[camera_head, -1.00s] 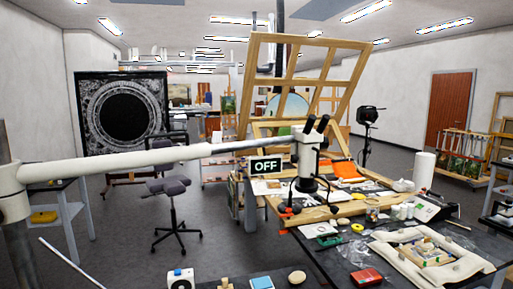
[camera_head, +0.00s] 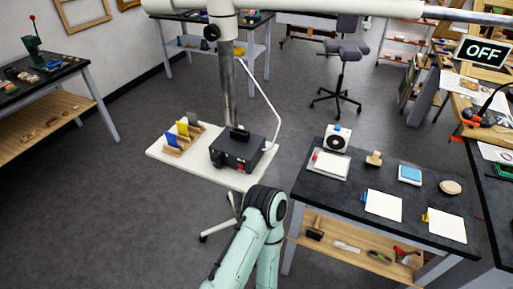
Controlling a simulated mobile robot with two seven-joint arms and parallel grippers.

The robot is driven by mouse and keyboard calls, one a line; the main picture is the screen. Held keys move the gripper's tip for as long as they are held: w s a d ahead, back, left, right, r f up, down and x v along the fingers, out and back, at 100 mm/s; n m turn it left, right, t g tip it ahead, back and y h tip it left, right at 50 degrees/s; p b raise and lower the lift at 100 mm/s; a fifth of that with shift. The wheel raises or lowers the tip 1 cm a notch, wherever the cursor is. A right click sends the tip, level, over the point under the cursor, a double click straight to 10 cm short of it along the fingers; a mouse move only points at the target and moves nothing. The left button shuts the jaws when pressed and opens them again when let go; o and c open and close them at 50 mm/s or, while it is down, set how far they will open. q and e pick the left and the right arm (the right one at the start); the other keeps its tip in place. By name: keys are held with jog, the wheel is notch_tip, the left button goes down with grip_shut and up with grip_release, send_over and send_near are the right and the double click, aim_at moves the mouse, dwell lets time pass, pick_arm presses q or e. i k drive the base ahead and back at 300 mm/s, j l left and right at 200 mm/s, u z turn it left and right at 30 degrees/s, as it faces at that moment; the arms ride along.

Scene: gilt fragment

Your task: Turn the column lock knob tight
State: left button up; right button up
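A grey metal column (camera_head: 228,90) stands upright behind the small white cart in the head view. A white collar (camera_head: 222,22) sits at its top, with a long white boom running right from it. A small black knob (camera_head: 211,32) is on the collar's front left; its tightness cannot be told. A mint-green arm of mine with a dark joint rises at the bottom centre, well below the knob. No gripper fingers show in the picture.
A white cart (camera_head: 165,155) holds a black box (camera_head: 238,150) and coloured folders. A black-topped table (camera_head: 330,190) stands at right with pads and small items. A black OFF sign (camera_head: 484,52) is at upper right. Open grey floor lies at left.

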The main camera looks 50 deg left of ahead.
aim_at(212, 33)
jog(key=u, duration=1.95)
jog(key=i+j, duration=0.1)
jog(key=j, duration=0.5)
